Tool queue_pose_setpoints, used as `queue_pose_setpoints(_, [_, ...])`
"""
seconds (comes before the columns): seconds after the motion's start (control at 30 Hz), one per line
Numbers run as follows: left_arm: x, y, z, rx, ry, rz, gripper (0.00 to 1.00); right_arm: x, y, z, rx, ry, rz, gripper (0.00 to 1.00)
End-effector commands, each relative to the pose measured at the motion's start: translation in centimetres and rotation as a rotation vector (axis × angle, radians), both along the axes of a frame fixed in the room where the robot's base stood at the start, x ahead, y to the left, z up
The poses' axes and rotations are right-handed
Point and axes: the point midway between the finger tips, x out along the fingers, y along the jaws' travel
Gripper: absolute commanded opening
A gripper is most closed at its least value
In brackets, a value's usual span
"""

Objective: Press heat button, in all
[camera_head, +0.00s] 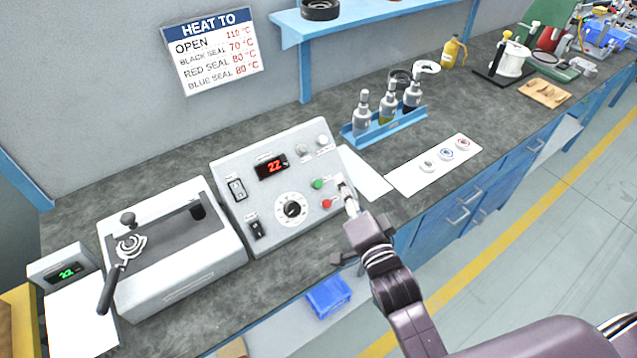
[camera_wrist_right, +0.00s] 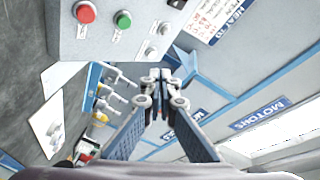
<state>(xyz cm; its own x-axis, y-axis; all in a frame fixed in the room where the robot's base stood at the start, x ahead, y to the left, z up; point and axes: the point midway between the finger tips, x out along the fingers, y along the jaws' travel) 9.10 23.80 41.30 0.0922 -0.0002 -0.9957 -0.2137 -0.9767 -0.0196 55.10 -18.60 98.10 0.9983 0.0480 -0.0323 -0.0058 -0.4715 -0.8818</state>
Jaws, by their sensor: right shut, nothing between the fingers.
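The grey control box (camera_head: 240,215) stands on the bench with a red display (camera_head: 272,166) reading 22, a dial (camera_head: 291,210) and switches. A green button (camera_head: 317,184) and a red button (camera_head: 327,203) sit at its right side; their labels are too small to read. Both show in the right wrist view, green (camera_wrist_right: 123,19) and red (camera_wrist_right: 86,12). My right gripper (camera_head: 348,194) is shut and empty, just right of the buttons in the head view. In the wrist view its fingertips (camera_wrist_right: 160,82) appear apart from both buttons. My left gripper is out of view.
A white machine with a lever (camera_head: 175,272) stands left of the box. A blue rack of bottles (camera_head: 385,128) and a white strip with discs (camera_head: 408,178) lie to the right. A heat sign (camera_head: 212,50) hangs on the wall. A blue bin (camera_head: 328,298) is below the front edge.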

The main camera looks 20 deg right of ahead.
Motion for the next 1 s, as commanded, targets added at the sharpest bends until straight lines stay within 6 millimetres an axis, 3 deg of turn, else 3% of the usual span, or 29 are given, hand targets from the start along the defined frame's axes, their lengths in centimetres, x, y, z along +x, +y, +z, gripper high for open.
queue_pose_setpoints(0.43, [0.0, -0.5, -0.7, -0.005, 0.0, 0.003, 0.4, 0.4, 0.1, -0.5, 0.001, -0.003, 0.0, 0.0])
queue_pose_setpoints(0.8, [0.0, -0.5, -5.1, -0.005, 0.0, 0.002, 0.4, 3.4, 1.3, -4.2, 0.001, -0.004, 0.001, 0.0])
queue_pose_setpoints(1.0, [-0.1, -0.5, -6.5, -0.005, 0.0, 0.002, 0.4, 5.0, 1.8, -5.5, 0.003, -0.001, -0.001, 0.0])
